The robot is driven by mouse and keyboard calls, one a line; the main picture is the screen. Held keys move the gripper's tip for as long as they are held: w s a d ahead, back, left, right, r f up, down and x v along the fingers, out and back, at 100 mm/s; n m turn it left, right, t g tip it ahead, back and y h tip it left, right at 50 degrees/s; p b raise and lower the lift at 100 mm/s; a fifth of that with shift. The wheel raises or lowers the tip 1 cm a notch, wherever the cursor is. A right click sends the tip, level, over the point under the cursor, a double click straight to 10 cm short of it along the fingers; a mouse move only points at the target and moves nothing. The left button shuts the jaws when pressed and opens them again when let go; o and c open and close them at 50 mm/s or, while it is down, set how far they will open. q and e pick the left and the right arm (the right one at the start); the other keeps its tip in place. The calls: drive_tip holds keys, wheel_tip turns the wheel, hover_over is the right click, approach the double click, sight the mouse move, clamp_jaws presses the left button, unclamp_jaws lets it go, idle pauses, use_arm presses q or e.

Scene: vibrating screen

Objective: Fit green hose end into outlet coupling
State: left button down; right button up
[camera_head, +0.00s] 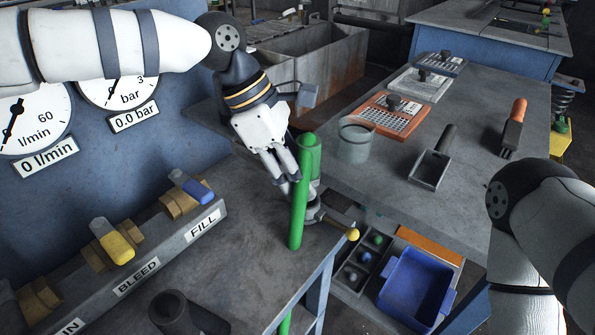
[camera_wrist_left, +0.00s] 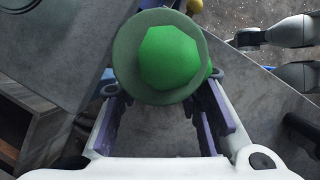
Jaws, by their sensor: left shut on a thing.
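The green hose (camera_head: 300,205) stands nearly upright at the bench's right edge in the head view. My left gripper (camera_head: 300,172) is shut on its upper part from the left. In the left wrist view, a green hose end (camera_wrist_left: 172,58) shows inside a grey-green ring beyond the fingers (camera_wrist_left: 165,110). A grey metal fitting (camera_head: 313,213) with a yellow-knobbed lever is partly hidden behind the hose. I cannot tell whether it is the outlet coupling or whether the hose touches it. My right arm shows at the right; its gripper is out of view.
A dark open pipe stub (camera_head: 172,308) stands on the near bench, beside the valve block (camera_head: 140,265) with yellow and blue handles. A glass beaker (camera_head: 355,140), scoop (camera_head: 434,165) and brush (camera_head: 514,128) occupy the right table. A blue bin (camera_head: 416,285) is below.

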use_arm(q)
drive_tip(key=shift+f, duration=1.35)
idle(0.5)
drive_tip(key=c, duration=1.1)
unclamp_jaws()
drive_tip(key=shift+o, duration=0.2)
